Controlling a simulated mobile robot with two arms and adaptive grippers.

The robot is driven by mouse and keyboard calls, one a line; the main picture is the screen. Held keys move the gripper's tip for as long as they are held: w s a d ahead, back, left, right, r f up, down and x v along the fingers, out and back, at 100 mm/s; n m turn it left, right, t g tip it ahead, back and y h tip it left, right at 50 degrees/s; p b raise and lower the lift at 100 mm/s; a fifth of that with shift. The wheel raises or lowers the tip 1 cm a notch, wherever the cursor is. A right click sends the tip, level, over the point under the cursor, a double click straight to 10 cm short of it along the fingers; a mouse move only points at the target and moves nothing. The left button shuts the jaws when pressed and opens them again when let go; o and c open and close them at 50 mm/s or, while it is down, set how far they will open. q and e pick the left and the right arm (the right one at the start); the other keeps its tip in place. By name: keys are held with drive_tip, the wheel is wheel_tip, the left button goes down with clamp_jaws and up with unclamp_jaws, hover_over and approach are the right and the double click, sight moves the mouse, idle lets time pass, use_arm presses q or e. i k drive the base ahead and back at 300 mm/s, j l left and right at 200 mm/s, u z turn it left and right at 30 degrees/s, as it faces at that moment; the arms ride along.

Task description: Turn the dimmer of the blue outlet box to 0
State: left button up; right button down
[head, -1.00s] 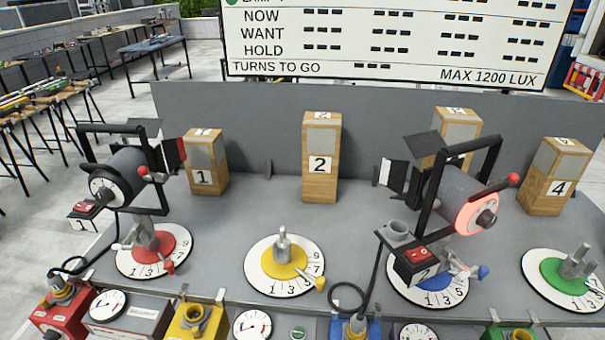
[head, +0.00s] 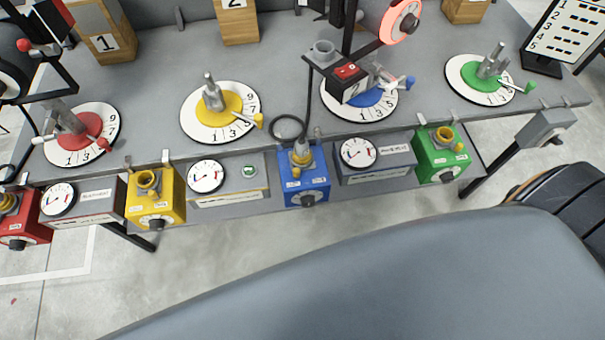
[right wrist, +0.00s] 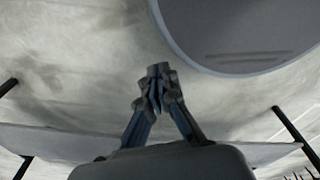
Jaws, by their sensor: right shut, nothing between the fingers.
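The blue outlet box (head: 292,191) hangs at the table's front edge in the head view. Its dark dimmer knob (head: 307,199) is on the front face; its setting is too small to read. A cable plug (head: 301,153) sits in the box's top socket. The lamp (head: 385,18) above the blue base (head: 372,97) has a glowing red ring at its back. My right gripper (right wrist: 157,78) is shut and empty in the right wrist view, over pale floor, apart from the box. It is not visible in the head view. My left gripper is not in view.
Along the front edge also hang a red box (head: 12,228), a yellow box (head: 155,210) and a green box (head: 441,165), with dial meters (head: 206,176) between them. A grey side panel (head: 545,130) is at the right. The floor below the edge is clear at left.

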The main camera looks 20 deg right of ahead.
sight(308, 202)
drive_tip(key=z, duration=0.75)
